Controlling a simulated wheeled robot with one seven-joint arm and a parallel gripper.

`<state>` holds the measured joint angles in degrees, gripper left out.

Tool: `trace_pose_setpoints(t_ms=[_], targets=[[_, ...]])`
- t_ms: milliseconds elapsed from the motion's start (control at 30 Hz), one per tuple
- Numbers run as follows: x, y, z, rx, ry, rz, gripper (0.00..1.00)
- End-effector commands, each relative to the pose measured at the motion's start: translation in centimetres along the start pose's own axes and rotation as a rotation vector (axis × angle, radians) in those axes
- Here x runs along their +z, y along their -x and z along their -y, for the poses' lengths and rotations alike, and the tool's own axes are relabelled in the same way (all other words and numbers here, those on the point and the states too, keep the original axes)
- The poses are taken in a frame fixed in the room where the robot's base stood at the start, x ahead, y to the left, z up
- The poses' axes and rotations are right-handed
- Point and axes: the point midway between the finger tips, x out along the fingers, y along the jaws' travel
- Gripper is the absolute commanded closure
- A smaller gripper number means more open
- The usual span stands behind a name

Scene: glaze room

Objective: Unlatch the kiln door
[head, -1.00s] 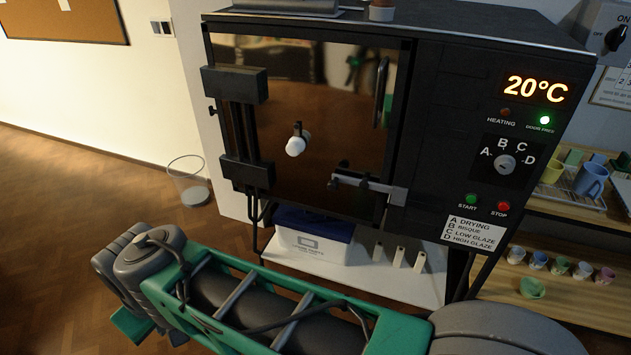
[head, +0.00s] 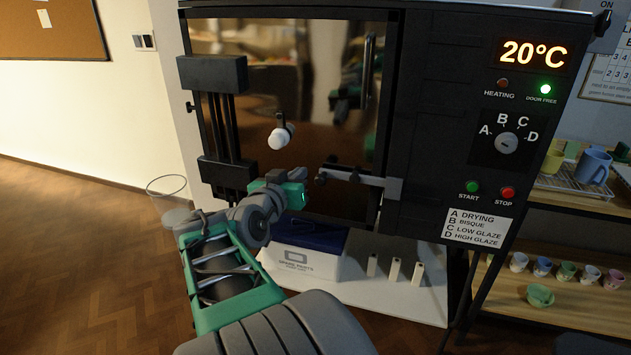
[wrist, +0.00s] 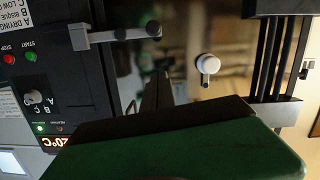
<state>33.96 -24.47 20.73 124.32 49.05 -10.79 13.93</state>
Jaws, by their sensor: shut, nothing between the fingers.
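The kiln door (head: 300,100) is a dark, mirror-like panel and looks closed. Its latch (head: 365,180) is a grey, nearly level bar at the door's lower right. The bar crosses the door edge and has a dark knob at its left end. The latch also shows in the wrist view (wrist: 115,35), where the picture is turned over. My gripper (head: 306,175) is shut and empty, just left of the latch knob in the head view; contact cannot be made out.
A white knob (head: 279,138) sticks out of the door, and a vertical handle (head: 369,65) is at its upper right. The control panel (head: 507,142) shows 20°C and a lit green DOOR FREE lamp. A spare-parts box (head: 312,264) stands below, with a wire bin (head: 172,200) left.

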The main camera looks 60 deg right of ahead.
Motion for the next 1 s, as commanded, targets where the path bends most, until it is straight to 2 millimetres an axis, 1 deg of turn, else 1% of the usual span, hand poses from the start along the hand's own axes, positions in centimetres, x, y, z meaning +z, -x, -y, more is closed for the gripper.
trace_pose_setpoints(t_ms=[133,267,667,700,800,900,1000], targets=[[0.0,-0.3,0.0,-0.001,0.001,0.002,1.0],[0.1,-1.8,0.0,0.002,0.001,0.005,1.0],[0.2,-10.4,0.0,0.0,0.001,0.006,1.0],[1.4,-10.4,0.1,-0.003,0.004,0.008,1.0],[2.8,-10.7,0.2,-0.004,0.003,0.007,1.0],[3.7,-10.9,0.2,-0.004,0.002,0.005,1.0],[4.0,-10.9,0.2,-0.004,0.001,0.004,1.0]])
